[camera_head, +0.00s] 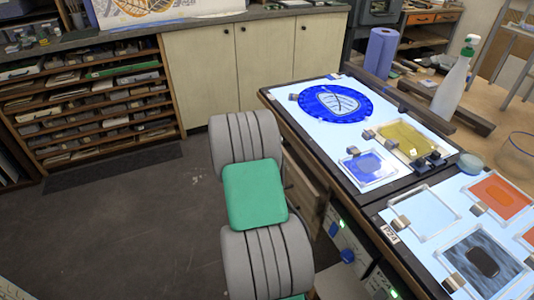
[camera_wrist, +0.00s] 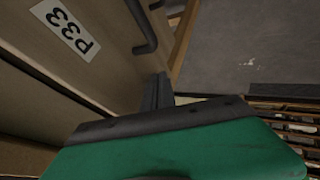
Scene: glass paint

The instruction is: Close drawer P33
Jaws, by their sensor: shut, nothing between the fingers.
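Drawer P33 shows in the wrist view as a tan front with a white P33 label (camera_wrist: 66,27) at the upper left. Its dark bar handle (camera_wrist: 141,28) is at the top centre. My gripper (camera_wrist: 158,92) is shut and empty, its dark fingers near the drawer front below the handle. I cannot tell whether they touch it. In the head view a pale wooden drawer front (camera_head: 304,185) shows under the light table's left edge, partly hidden by my arm; it appears to stand out somewhat. My fingers are hidden in that view.
The light table (camera_head: 283,98) carries glass panels and small blocks along its edge. A spray bottle (camera_head: 455,78) and a purple roll (camera_head: 380,52) stand behind. Shelves (camera_head: 85,100) and pale cupboards (camera_head: 265,55) line the back. The grey floor (camera_head: 120,220) at left is clear.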

